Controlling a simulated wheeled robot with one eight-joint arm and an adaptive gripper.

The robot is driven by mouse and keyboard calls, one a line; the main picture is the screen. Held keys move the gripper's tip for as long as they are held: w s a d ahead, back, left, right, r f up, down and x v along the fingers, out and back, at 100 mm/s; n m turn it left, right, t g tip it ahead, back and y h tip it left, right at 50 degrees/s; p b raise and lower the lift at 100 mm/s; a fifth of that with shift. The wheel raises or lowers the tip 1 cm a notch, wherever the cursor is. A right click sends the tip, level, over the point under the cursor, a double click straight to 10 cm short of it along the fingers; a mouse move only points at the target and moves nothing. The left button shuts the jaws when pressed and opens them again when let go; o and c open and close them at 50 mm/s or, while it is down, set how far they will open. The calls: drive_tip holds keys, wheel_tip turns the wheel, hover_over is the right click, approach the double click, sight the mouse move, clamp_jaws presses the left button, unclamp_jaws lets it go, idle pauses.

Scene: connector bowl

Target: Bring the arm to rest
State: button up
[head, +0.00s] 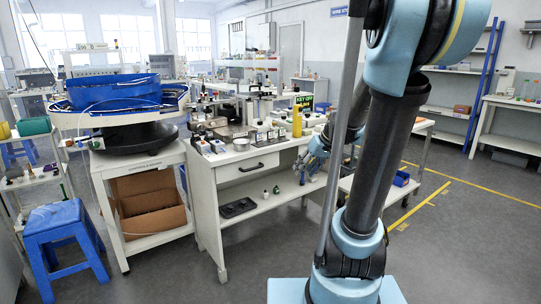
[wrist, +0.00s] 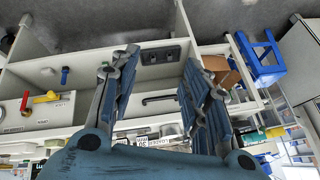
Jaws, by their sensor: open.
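My gripper (wrist: 158,82) shows in the wrist view as two blue-grey fingers spread wide, with nothing between them. Its fingertips lie over the view of the white workbench, which appears upside down there. In the head view my gripper (head: 316,160) is partly seen at the right end of the white workbench (head: 205,203), beside my upright arm. My arm's dark tube and blue joints cover part of the bench and the floor behind. I cannot tell how far the fingers are from the bench.
A bowl-shaped feeder with a blue rim (head: 112,92) stands on a white cabinet at the left. A blue stool (head: 62,235) stands in front of it. Grey floor (head: 455,245) is clear at the right.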

drive_tip(key=s+d+f+m+h, duration=0.1)
drive_tip(key=s+f, duration=0.1)
drive_tip(key=s, duration=0.5)
drive_tip(key=s+d+f+m+g+h, duration=0.1)
drive_tip(key=s+d+f+h, duration=0.1)
drive_tip(key=s, duration=0.6)
drive_tip(key=s+d+f+m+g+h, duration=0.1)
drive_tip(key=s+d+f, duration=0.1)
drive_tip(key=s+f, duration=0.2)
drive_tip(key=s, duration=0.3)
drive_tip(key=shift+s+d+m+h, duration=0.25)
drive_tip(key=shift+m+h, duration=0.05)
drive_tip(key=shift+h, duration=0.1)
drive_tip(key=shift+f, duration=0.1)
drive_tip(key=shift+w+f, duration=0.2)
drive_tip(key=shift+w, duration=0.25)
drive_tip(key=shift+c, duration=1.1)
drive_tip(key=shift+w, duration=0.1)
